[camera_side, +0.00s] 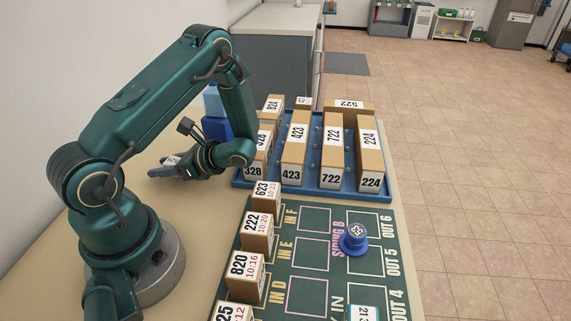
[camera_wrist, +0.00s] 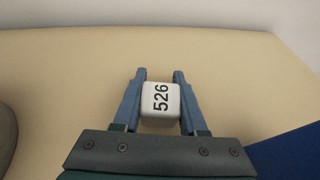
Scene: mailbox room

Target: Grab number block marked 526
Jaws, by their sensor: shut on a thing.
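The number block marked 526 (camera_wrist: 161,104) is a small white block with rounded edges and black digits. It sits between the two blue fingers of my gripper (camera_wrist: 160,88) in the wrist view, and the fingers are shut on it. In the side view my gripper (camera_side: 168,171) is at the left, pointing left over the beige table. Only a small part of the white block (camera_side: 172,161) shows there. I cannot tell whether the block touches the table.
A blue tray (camera_side: 240,183) holds several numbered boxes, such as 423 (camera_side: 294,150) and 722 (camera_side: 333,150). Several more boxes, such as 222 (camera_side: 257,232), line the green mat (camera_side: 300,215). A blue knob-like piece (camera_side: 353,240) stands on the mat. The table (camera_side: 190,205) near my gripper is bare.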

